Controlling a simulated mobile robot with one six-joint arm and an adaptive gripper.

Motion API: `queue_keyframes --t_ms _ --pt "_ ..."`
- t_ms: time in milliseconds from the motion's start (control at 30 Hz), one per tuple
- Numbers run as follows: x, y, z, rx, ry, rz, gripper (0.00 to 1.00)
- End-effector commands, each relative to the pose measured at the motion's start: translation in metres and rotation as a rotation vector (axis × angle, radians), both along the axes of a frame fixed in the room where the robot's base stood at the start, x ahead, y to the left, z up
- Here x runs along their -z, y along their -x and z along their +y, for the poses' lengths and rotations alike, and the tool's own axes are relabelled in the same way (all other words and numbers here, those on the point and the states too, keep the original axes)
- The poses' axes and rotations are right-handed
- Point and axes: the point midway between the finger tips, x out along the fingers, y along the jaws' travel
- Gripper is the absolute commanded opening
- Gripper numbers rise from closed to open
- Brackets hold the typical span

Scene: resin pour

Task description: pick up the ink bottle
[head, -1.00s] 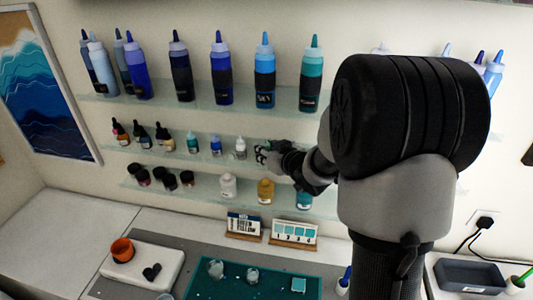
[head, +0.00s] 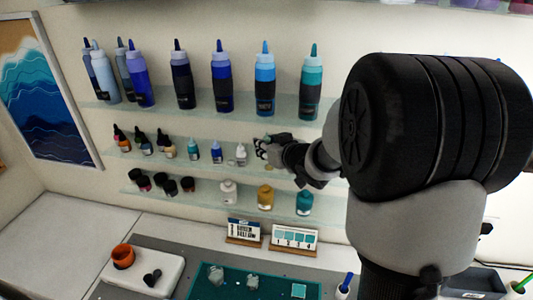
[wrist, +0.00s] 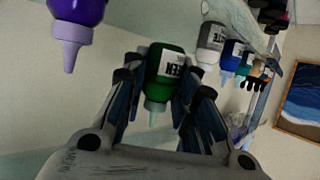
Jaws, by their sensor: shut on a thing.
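The ink bottle in my grasp is dark green with a white label reading "GREEN" and a pale teal nozzle; this green ink bottle (wrist: 163,66) shows between the fingers in the wrist view, which looks upside down. My gripper (head: 262,150) is shut on it at the middle glass shelf (head: 160,153), at the right end of the row of small bottles. In the head view the gripper largely hides the green bottle. Whether its base still touches the shelf cannot be told.
A white bottle (wrist: 210,44) and a blue bottle (wrist: 230,60) stand close beside the held one. Tall squeeze bottles line the top shelf, among them a teal one (head: 312,92). Jars stand on the shelf below, including an ochre one (head: 265,197).

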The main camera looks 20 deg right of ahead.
Motion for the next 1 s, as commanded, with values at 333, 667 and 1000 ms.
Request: queue_keyframes --t_ms 333,667,1000 --pt "-0.024 0.039 0.027 -0.002 -0.001 -0.002 0.03" --pt "-0.023 0.120 0.081 -0.004 0.001 -0.003 0.03" --pt "-0.020 0.151 0.104 -0.007 0.001 -0.001 0.03"
